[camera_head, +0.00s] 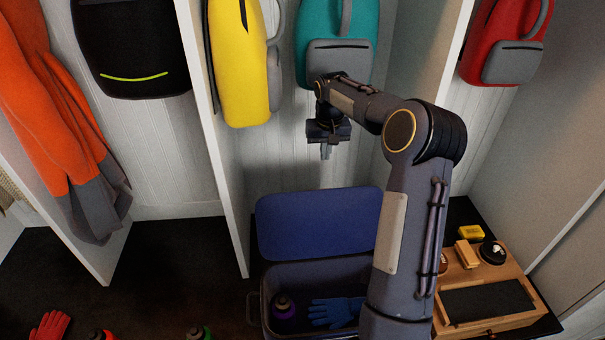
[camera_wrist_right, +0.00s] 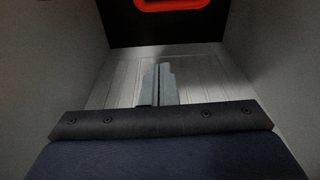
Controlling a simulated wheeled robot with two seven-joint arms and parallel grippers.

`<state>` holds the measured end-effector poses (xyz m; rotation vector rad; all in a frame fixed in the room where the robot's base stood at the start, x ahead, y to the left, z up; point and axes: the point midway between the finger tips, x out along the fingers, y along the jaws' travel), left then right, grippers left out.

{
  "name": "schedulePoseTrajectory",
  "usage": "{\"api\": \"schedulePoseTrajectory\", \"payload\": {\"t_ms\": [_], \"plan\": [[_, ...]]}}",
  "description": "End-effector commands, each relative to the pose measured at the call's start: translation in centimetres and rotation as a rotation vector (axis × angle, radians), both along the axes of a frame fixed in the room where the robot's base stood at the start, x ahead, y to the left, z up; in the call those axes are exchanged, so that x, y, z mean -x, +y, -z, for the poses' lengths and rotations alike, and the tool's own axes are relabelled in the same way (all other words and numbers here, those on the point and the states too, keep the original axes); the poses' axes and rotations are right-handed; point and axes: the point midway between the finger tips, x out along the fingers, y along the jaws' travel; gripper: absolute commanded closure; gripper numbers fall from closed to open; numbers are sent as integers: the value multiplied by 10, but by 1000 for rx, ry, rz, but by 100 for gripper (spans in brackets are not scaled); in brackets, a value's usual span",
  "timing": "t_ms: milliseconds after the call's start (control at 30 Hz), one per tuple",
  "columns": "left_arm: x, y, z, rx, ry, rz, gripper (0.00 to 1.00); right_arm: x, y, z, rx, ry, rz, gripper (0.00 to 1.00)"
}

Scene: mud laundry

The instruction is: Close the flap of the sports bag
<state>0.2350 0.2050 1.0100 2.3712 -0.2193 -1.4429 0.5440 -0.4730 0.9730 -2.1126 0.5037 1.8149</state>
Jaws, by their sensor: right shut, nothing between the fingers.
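The sports bag (camera_head: 318,266) is blue and stands in the cubby at the bottom centre of the head view. Its blue flap (camera_head: 318,222) is open, raised at the back of the bag against the wall side. The bag's right part is hidden behind my right arm. My right gripper (camera_head: 326,152) hangs above the flap, pointing down, apart from it. It is shut and empty; its grey fingers (camera_wrist_right: 157,85) also show together in the wrist view. My left gripper is not in view.
Inside the bag lie a purple-bodied bottle (camera_head: 284,308) and a blue glove (camera_head: 336,312). White partitions (camera_head: 215,130) flank the cubby. Yellow (camera_head: 237,70) and teal (camera_head: 336,60) backpacks hang above. A wooden box (camera_head: 487,290) with small items stands at the right.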

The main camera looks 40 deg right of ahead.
Motion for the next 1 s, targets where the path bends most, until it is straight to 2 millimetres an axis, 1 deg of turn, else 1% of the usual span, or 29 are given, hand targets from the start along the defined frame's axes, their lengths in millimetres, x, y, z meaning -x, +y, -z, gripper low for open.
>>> {"api": "schedulePoseTrajectory", "payload": {"t_ms": [33, 167, 267, 600, 667, 800, 1000], "plan": [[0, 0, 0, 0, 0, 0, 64, -1, -3, 4, 1, 4, 5, 100], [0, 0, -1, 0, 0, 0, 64, -3, -4, 16, 1, 7, 7, 100], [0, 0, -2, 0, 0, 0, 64, -5, -5, 33, 0, 8, 6, 100], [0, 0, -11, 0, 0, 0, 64, -14, -9, 104, -2, 7, 5, 100], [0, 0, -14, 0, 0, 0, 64, -5, -5, 96, 0, 2, 4, 100], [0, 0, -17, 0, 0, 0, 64, 10, 3, 94, 1, 4, 4, 100], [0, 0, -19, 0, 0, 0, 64, 20, 9, 93, 1, 3, 5, 100]]}}
